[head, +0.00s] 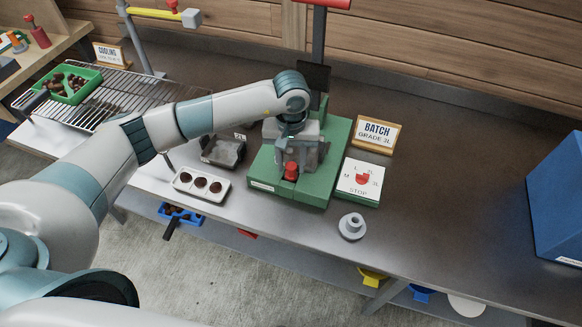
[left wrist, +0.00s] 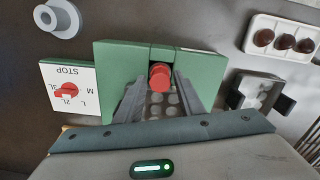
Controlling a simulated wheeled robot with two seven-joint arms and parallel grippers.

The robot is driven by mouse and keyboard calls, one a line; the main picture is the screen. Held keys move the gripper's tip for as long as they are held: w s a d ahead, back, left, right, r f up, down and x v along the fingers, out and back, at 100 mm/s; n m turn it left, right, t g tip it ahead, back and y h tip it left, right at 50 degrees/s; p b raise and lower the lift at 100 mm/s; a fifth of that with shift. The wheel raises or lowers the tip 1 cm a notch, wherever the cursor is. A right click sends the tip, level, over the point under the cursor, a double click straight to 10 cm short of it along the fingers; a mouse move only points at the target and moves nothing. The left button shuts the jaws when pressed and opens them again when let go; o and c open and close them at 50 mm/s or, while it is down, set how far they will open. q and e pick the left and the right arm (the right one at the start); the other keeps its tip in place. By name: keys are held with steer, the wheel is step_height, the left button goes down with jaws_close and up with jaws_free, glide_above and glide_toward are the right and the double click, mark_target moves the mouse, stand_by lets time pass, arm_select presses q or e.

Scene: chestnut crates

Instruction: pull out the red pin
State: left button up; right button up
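The red pin (head: 291,170) stands out of the front of the green machine (head: 318,185), its round red head facing outward. The red pin also shows in the left wrist view (left wrist: 160,76), in a slot of the green block (left wrist: 118,62). My left gripper (head: 303,160) is over the machine, pointing down at it. In the left wrist view its two grey fingers (left wrist: 161,85) are apart, one on each side of the pin's head, with a small gap visible. I cannot tell how deep the pin sits. My right gripper is not in view.
A dial plate marked STOP (head: 358,185) is right of the machine, with a BATCH sign (head: 376,134) behind. A grey knob-like part (head: 352,226) stands in front. A white tray of chestnuts (head: 201,185) is left. A blue box (head: 558,200) stands far right; the counter between is clear.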

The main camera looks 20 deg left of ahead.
arm_select(q)
steer(key=shift+f, duration=1.1)
steer(key=c, duration=0.8)
steer(key=shift+c, duration=0.4)
steer(key=shift+r, duration=0.1)
